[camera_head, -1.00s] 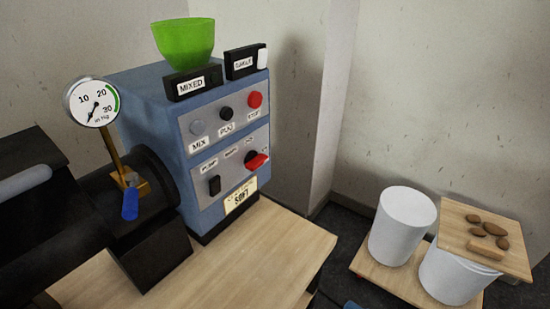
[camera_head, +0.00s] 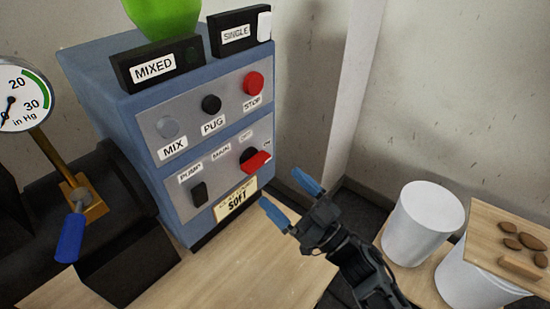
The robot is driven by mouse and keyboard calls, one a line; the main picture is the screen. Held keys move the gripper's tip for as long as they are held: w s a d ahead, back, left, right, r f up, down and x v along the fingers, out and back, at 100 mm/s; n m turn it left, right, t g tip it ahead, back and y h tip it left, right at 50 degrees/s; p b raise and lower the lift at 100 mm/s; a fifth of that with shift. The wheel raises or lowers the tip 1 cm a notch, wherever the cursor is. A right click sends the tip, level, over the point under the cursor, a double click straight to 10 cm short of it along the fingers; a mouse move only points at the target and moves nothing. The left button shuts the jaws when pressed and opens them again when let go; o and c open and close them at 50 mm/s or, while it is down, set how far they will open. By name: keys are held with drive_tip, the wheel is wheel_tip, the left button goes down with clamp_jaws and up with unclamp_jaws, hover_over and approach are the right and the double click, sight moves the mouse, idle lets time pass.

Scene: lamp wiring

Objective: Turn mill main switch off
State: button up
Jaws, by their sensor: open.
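The mill's blue control box (camera_head: 110,85) stands on the wooden bench, its grey panel facing me. My gripper (camera_head: 291,199) has blue fingertips, spread apart and empty. It is below and right of the red switch, near the SOFT plate, and does not appear to touch the panel.
The black pump switch (camera_head: 199,194) sits left of the red switch. MIX, PUG and the red STOP button (camera_head: 253,83) are above. A gauge (camera_head: 22,95) and blue-handled valve (camera_head: 71,233) are at left. White buckets (camera_head: 423,222) stand at right.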

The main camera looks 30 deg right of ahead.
sight(261, 166)
drive_tip(key=shift+x, duration=3.9)
drive_tip(key=shift+c, duration=0.5)
drive_tip(key=c, duration=1)
drive_tip(key=shift+o, duration=0.2)
